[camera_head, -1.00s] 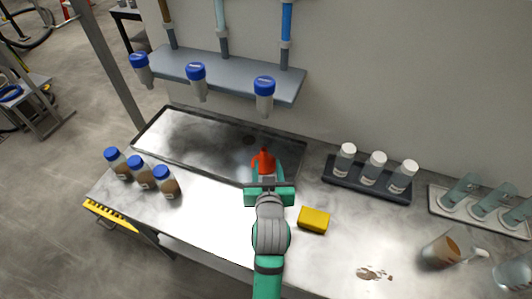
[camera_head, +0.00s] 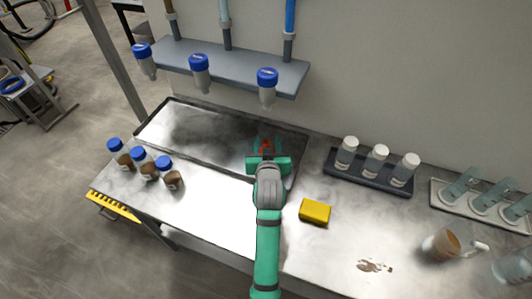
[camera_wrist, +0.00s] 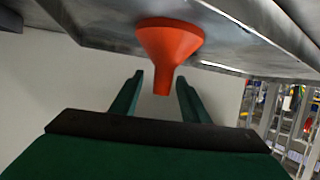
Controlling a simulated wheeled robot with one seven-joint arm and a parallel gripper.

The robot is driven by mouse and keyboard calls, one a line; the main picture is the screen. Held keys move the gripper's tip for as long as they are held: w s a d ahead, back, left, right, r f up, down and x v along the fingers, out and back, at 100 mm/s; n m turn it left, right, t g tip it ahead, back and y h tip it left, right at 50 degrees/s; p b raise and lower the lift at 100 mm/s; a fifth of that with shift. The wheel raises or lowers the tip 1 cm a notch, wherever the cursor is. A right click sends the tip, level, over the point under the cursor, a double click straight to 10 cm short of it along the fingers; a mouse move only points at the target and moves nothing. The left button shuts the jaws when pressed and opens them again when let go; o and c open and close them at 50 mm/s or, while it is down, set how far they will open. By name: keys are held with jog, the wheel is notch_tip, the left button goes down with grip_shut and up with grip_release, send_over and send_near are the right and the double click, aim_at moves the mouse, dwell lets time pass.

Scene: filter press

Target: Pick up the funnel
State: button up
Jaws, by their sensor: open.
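An orange-red funnel (camera_wrist: 168,45) shows in the wrist view, its wide mouth against the grey metal surface and its narrow spout pointing towards my gripper. In the head view only a small part of the funnel (camera_head: 266,147) shows, at the right end of the dark tray; my gripper hides the rest. My gripper (camera_wrist: 158,90) is open, with its two green fingers on either side of the spout end. It also shows in the head view (camera_head: 267,146), over the tray's right part. I cannot tell whether the fingers touch the funnel.
A sunken tray (camera_head: 190,135) lies along the wall. Blue-capped bottles (camera_head: 147,165) stand left, a yellow sponge (camera_head: 315,211) lies right of my arm. A rack of white-capped bottles (camera_head: 375,168) and a beaker (camera_head: 440,245) stand further right. A shelf (camera_head: 220,68) is above the tray.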

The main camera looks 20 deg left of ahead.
jog(key=c, duration=1)
jog(key=shift+s+a, duration=0.15)
jog(key=shift+a, duration=0.15)
grip_shut()
jog(key=shift+d+r, duration=0.15)
